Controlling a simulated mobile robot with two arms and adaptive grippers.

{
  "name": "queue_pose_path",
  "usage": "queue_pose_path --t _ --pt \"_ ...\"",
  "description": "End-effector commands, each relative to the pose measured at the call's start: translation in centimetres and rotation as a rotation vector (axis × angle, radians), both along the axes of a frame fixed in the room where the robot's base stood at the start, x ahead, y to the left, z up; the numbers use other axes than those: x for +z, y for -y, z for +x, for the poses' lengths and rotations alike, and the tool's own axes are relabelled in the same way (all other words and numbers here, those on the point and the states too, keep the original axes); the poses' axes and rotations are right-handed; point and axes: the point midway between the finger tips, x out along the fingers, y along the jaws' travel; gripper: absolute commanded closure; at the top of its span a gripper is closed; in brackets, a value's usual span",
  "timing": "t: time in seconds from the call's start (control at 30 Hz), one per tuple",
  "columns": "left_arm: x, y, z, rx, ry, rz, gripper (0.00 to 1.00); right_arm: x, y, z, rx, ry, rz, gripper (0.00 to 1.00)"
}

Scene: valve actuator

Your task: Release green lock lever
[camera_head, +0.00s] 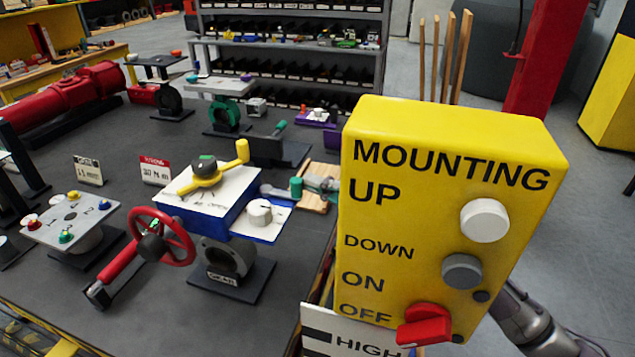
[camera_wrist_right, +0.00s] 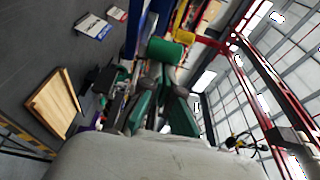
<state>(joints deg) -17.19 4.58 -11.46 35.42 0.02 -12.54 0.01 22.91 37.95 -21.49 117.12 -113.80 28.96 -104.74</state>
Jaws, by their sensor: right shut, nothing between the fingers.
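The green lock lever (camera_head: 296,187) shows as a small upright green cylinder at the right side of the blue valve actuator (camera_head: 215,200). In the right wrist view, the green cylinder (camera_wrist_right: 167,53) is just past my fingertips. My right gripper (camera_head: 310,184) comes in from behind the yellow control box, close to the right of the lever. In the wrist view, its teal and grey fingers (camera_wrist_right: 165,88) are shut with nothing held. I cannot tell whether they touch the lever. My left gripper is not in view.
The yellow MOUNTING box (camera_head: 440,200) stands large at the right and hides most of my right arm. A yellow handle (camera_head: 205,172) and a white knob (camera_head: 260,212) are on the actuator. A red handwheel (camera_head: 160,237) stands left. A wooden board (camera_head: 313,202) lies under my gripper.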

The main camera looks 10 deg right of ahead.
Motion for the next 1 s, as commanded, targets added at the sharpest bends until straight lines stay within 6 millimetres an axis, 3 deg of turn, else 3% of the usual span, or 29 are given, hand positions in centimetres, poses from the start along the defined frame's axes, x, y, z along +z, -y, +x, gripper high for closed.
queue_pose_path --t 0.43,1.0 --pt "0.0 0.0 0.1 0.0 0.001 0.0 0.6 -0.2 5.1 -4.6 -0.005 -0.004 -0.004 1.0" --pt "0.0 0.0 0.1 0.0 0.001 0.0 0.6 -0.1 5.7 -5.1 -0.006 0.0 0.0 1.0"
